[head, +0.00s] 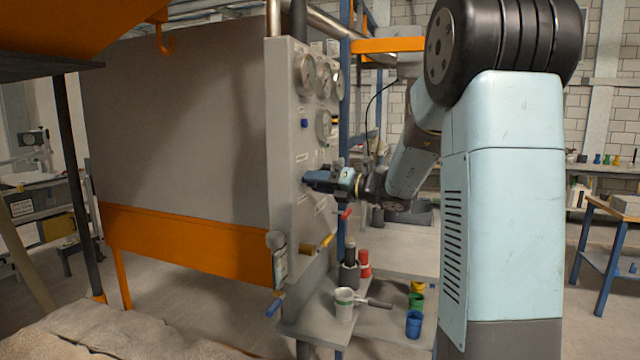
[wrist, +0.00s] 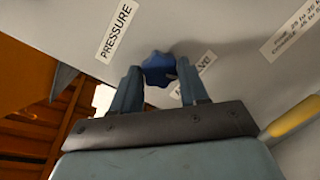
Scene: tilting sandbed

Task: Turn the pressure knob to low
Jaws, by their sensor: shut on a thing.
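The pressure knob (wrist: 159,68) is a blue lobed knob on the grey panel, close to a white PRESSURE label (wrist: 117,32) in the wrist view. My gripper (wrist: 160,78) is shut on this knob, with one finger on each side of it. A second label beside the knob is partly covered by my right finger, so I cannot read it in full. In the head view my gripper (head: 318,180) reaches the panel (head: 287,130) from the right. The knob is hidden there behind the fingers, and I cannot tell which setting it points to.
Round gauges (head: 306,75) and another blue knob (head: 304,123) sit higher on the panel. Red (head: 345,214) and yellow (head: 326,241) handles stick out below my gripper.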

